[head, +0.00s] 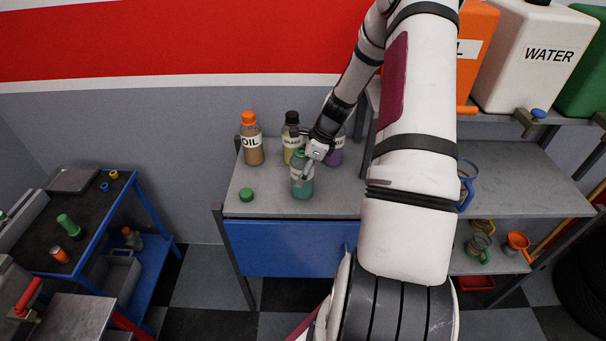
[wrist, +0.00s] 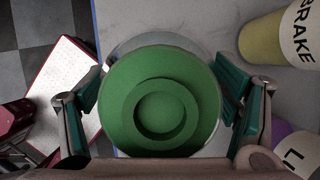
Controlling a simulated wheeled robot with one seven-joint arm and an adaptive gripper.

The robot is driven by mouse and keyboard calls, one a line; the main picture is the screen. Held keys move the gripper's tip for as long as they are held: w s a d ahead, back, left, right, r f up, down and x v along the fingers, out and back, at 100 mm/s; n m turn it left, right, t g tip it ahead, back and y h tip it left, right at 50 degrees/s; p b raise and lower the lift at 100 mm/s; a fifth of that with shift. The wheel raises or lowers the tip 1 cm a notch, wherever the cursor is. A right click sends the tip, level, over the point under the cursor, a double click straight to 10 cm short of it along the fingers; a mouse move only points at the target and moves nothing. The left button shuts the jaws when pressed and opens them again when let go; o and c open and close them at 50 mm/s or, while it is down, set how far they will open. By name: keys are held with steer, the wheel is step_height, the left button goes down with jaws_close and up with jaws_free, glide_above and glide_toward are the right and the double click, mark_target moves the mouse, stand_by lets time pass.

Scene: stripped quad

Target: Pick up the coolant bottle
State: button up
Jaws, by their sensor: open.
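The coolant bottle (head: 302,187) is a clear bottle with teal-green contents, upright near the front of the grey bench top. Its label cannot be read. In the wrist view its round green top (wrist: 160,108) fills the middle, seen from above. My gripper (head: 304,168) is at the bottle's upper part, partly hiding it. In the wrist view my gripper (wrist: 162,103) is open, with one teal-padded finger on each side of the bottle. A gap shows on the left; on the right the finger is very close, and I cannot tell if it touches.
An oil bottle (head: 252,145) with an orange cap stands behind left. A yellowish brake bottle (wrist: 270,45) and a purple bottle (wrist: 297,150) stand close by. A loose green cap (head: 246,194) lies on the bench top (head: 265,205). A water container (head: 525,60) sits on the upper shelf.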

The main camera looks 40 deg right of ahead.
steer(key=c, duration=1.8)
steer(key=shift+o, duration=0.2)
steer(key=shift+r, duration=0.1)
